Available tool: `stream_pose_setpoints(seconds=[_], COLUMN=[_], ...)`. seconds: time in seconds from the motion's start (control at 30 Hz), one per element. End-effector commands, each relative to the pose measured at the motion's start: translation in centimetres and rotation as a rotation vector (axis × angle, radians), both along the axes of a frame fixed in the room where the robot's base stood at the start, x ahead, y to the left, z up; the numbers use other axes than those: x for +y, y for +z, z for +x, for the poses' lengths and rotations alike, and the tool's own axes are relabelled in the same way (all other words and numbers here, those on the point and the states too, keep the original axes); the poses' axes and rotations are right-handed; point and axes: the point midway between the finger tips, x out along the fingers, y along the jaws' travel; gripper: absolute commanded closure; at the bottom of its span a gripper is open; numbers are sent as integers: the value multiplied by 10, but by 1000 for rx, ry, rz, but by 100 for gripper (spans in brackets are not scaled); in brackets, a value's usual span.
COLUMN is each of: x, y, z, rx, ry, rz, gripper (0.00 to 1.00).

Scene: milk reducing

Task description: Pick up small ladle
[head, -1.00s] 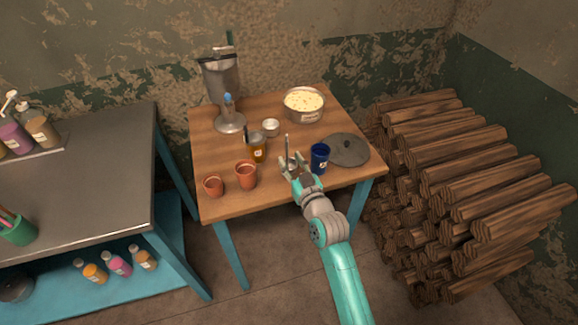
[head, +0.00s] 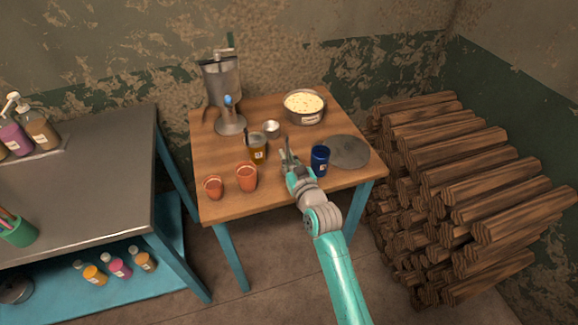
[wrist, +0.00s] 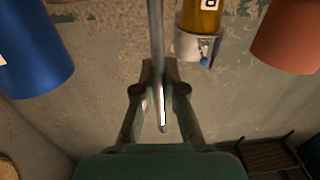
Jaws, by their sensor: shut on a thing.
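My gripper (head: 288,157) is over the front middle of the wooden table, just left of the blue cup. In the wrist view its two fingers (wrist: 161,82) are closed on a thin, straight grey metal handle, which I take to be that of the small ladle (wrist: 156,28). The handle runs up past the fingertips, and its rounded lower end shows between the fingers. In the head view only a thin grey bit of the ladle (head: 287,143) shows at the fingertips. I cannot see the ladle's bowl in either view.
The blue cup (head: 319,160) and a flat grey disc (head: 348,152) are close on the right. An amber jar (head: 257,153) and clay cups (head: 246,178) stand left. A small metal cup (head: 271,129) and a pot (head: 304,107) are behind. Stacked logs (head: 470,190) lie right of the table.

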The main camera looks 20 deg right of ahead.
Motion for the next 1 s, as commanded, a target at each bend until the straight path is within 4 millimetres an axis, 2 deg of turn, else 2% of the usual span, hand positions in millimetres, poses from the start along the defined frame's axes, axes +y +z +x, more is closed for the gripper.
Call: stream_pose_setpoints(seconds=[0.13, 0.23, 0.5, 0.7, 1.0], x=[0, 0, 0, 0, 0], y=[3, 13, 63, 91, 100], z=[0, 0, 0, 0, 0], rx=[-2, -3, -5, -2, 0], ry=[0, 1, 0, 0, 0], rz=[-1, 0, 0, 0, 0], gripper=[100, 100, 100, 100, 100])
